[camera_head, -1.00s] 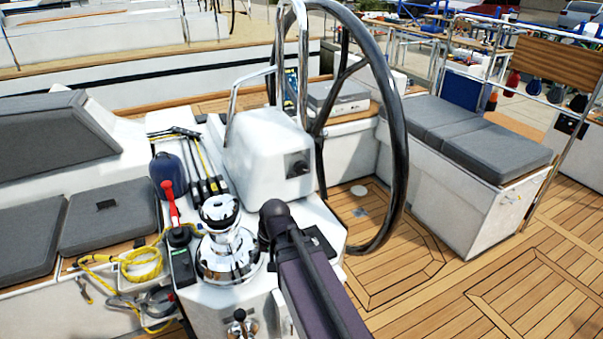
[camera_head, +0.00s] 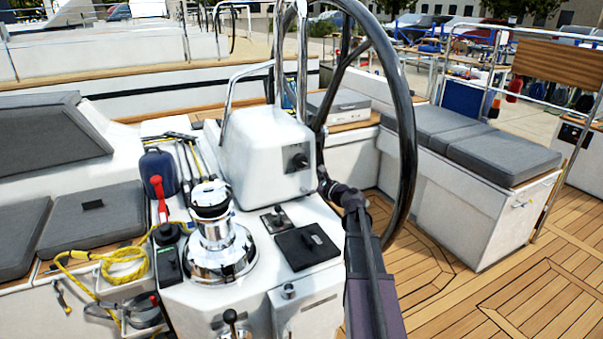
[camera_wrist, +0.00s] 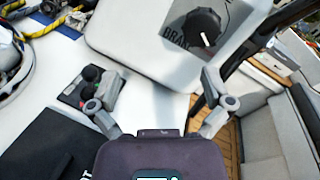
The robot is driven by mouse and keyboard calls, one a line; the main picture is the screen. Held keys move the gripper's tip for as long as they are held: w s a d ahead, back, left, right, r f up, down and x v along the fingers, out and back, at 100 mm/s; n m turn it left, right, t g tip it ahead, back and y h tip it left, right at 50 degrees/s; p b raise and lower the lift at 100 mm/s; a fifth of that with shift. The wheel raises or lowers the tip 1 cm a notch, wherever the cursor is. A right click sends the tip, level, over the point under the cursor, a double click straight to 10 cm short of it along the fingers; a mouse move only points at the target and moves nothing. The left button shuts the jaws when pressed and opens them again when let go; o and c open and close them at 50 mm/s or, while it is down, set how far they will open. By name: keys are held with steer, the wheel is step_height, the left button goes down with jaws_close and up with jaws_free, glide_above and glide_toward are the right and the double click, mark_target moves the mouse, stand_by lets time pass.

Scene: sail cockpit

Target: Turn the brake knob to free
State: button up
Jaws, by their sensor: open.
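The brake knob (camera_wrist: 203,26) is black and round with a white pointer line. It sits on a grey plate lettered "BRAKE" in the wrist view, partly cut by the top edge. It also shows on the front of the white pedestal (camera_head: 250,150) in the head view as a dark knob (camera_head: 299,161). My gripper (camera_wrist: 160,88) is open and empty in the wrist view, its fingers spread apart and short of the knob. In the head view my arm reaches up beside the wheel, and the fingers are hard to make out there.
The black steering wheel (camera_head: 408,130) stands close to the right of the pedestal. A chrome winch (camera_head: 217,245) with a red-handled tool beside it, a small switch panel (camera_head: 276,220) and a black panel (camera_head: 307,246) lie below the knob. Grey cushioned benches flank the console.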

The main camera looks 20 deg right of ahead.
mark_target(303, 163)
steer(key=d+m, duration=0.1)
steer(key=d+m+t+h, duration=0.1)
steer(key=d, duration=0.1)
steer(key=d+m, duration=0.1)
steer(key=d, duration=0.1)
steer(key=shift+w+r+m+t+h+b, duration=0.1)
steer(key=shift+w+m+t+h+b, duration=0.2)
steer(key=shift+h+b, duration=0.1)
steer(key=shift+w, duration=0.1)
steer(key=w, duration=0.4)
steer(key=w+a, duration=0.1)
steer(key=w, duration=0.4)
steer(key=w+a, duration=0.1)
steer(key=w, duration=0.3)
steer(key=shift+w+a, duration=0.15)
steer(key=shift+a, duration=0.05)
steer(key=c, duration=0.9)
steer(key=shift+d, duration=0.15)
steer(key=shift+c, duration=0.2)
